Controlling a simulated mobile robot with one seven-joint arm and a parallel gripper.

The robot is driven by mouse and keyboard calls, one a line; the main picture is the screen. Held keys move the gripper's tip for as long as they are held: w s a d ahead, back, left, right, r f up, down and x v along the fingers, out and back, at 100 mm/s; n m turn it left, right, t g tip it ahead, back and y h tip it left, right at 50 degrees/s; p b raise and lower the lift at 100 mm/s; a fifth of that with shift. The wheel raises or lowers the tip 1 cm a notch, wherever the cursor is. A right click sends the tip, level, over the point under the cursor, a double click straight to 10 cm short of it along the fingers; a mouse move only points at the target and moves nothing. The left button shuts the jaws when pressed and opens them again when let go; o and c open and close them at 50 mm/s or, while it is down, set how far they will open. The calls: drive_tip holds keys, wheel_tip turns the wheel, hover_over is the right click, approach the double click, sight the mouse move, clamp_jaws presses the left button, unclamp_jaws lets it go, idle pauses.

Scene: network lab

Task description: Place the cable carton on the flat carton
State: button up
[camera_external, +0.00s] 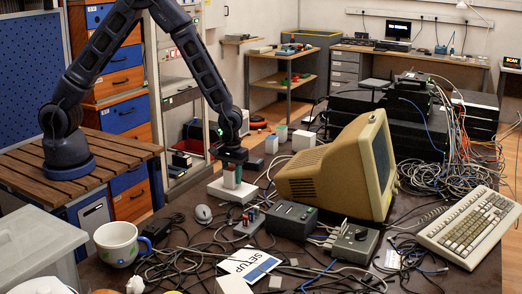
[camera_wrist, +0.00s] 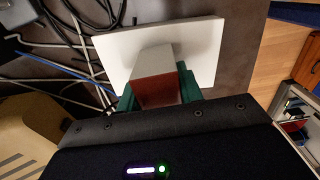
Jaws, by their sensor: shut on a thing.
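The cable carton is a small box with a reddish-brown end and pale grey sides. In the wrist view the cable carton (camera_wrist: 160,82) sits between the green fingers of my gripper (camera_wrist: 158,92). My gripper (camera_external: 231,176) is shut on it, pointing down, in the external view. The flat carton, a white slab (camera_external: 220,192), lies on the dark table directly below; it also shows in the wrist view (camera_wrist: 202,47). The held carton's far end overlaps the slab in the wrist view. I cannot tell whether they touch. The fingers partly hide the held carton.
A beige monitor (camera_external: 310,175) stands right of the slab, with small boxes (camera_external: 303,140) behind. A white mug (camera_external: 117,244) stands at the front left. Loose cables cover much of the table.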

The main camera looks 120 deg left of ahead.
sight(232, 168)
drive_tip(key=shift+f, duration=0.1)
drive_tip(key=o, duration=1.1)
drive_tip(key=shift+c, duration=0.2)
wheel_tip(232, 168, up, 13)
drive_tip(key=shift+f, duration=0.2)
drive_tip(key=s+d+r+m+t, duration=0.1)
drive_tip(key=s+d+r+m, duration=0.3)
drive_tip(key=d+r, duration=0.5)
drive_tip(key=s+d+r+m+t, duration=0.1)
drive_tip(key=s+d+r+m, duration=0.35)
drive_tip(key=d+r, duration=0.45)
drive_tip(key=s+d+r+m+t, duration=0.1)
drive_tip(key=s+d+r+m, duration=0.2)
drive_tip(key=s, duration=0.4)
drive_tip(key=s+d+r+m, duration=0.3)
drive_tip(key=s+d, duration=0.1)
drive_tip(key=s, duration=0.3)
drive_tip(key=s+d+r+m+t, duration=0.1)
drive_tip(key=s+d+r+m, duration=0.2)
drive_tip(key=s, duration=0.4)
drive_tip(key=shift+s+d+t, duration=0.3)
drive_tip(key=shift+d, duration=0.2)
